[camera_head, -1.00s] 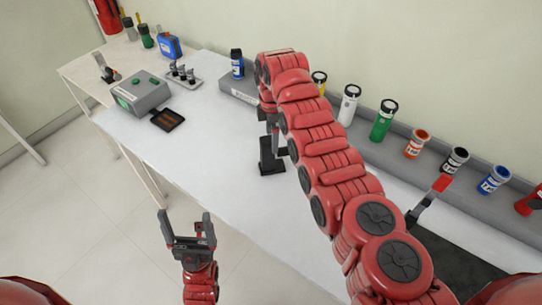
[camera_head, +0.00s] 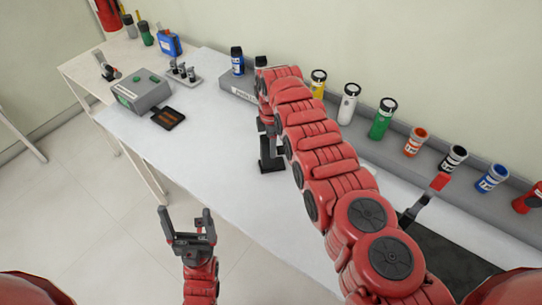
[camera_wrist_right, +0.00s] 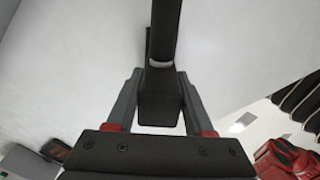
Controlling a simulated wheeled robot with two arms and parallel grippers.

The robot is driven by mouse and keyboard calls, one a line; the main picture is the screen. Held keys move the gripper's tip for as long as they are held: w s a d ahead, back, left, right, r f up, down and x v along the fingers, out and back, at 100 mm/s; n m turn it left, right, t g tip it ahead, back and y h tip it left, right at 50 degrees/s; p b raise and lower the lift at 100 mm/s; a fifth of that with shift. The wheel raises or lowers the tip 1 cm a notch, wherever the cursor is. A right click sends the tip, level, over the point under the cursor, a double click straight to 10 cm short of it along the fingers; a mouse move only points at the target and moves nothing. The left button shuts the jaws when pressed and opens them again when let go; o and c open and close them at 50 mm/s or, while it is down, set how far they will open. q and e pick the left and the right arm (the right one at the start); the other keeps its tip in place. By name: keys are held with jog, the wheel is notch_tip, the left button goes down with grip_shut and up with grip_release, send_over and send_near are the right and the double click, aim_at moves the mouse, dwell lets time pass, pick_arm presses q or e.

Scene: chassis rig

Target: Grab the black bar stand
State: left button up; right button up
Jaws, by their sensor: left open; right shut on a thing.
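The black bar stand (camera_head: 271,158) is upright on the white table, its upper part hidden behind my right arm in the head view. In the right wrist view, the dark post of the stand (camera_wrist_right: 164,45) rises between the fingers of my right gripper (camera_wrist_right: 158,88), which is shut on it. In the head view my right gripper (camera_head: 267,126) is mostly covered by my arm. My left gripper (camera_head: 187,215) is open and empty, in front of the table's near edge over the floor.
A grey shelf (camera_head: 345,127) along the wall holds several coloured bottles. A grey box with green buttons (camera_head: 141,91), a black tray (camera_head: 168,118) and a small rack (camera_head: 185,73) stand at the left. The table's middle is clear.

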grip_shut()
jog(key=shift+r, duration=0.1)
